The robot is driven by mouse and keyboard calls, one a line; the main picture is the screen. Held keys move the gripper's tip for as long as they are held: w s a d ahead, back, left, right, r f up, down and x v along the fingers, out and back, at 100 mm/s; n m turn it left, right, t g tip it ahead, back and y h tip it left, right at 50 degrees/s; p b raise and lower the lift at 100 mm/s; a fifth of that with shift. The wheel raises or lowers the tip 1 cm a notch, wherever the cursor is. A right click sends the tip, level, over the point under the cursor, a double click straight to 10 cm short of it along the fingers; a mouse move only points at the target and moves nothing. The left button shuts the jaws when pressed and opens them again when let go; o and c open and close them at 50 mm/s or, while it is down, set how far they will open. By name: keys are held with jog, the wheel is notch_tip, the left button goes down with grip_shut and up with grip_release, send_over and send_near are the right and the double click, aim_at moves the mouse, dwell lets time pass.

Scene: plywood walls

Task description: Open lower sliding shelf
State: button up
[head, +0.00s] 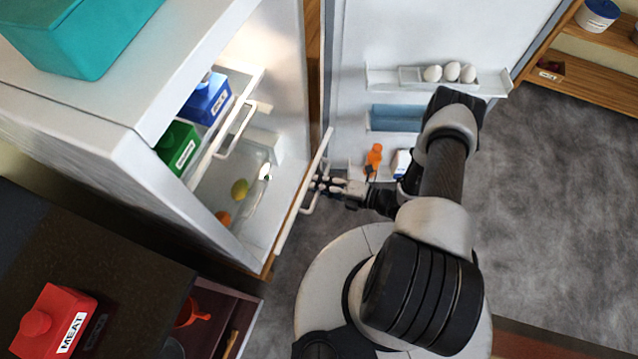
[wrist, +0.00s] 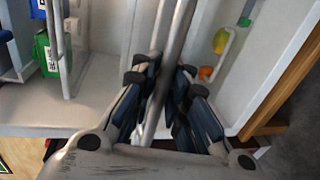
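The open white fridge (head: 85,140) stands at the left in the head view. Its lower sliding shelf (head: 303,190) has an upright front panel with a bar handle (head: 312,188) on its outer side. A yellow-green fruit (head: 239,190) and an orange fruit (head: 223,217) show behind the panel, and also in the wrist view (wrist: 221,40). My gripper (head: 324,185) is at the handle. In the wrist view the grey bar (wrist: 178,45) runs between my gripper's fingers (wrist: 170,70), which appear closed against it. The exact contact is partly hidden.
The upper shelf (head: 226,128) holds a blue container (head: 207,98) and a green box (head: 178,146). The open fridge door (head: 400,35), with eggs (head: 450,72) and bottles, stands behind my arm. A dark counter (head: 90,250) with a red meat container (head: 55,320) is at left. Open floor (head: 560,200) lies right.

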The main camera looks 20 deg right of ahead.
jog(key=o, duration=0.4)
jog(key=shift+d, duration=0.1)
jog(key=v, duration=1.2)
jog(key=shift+r, duration=0.1)
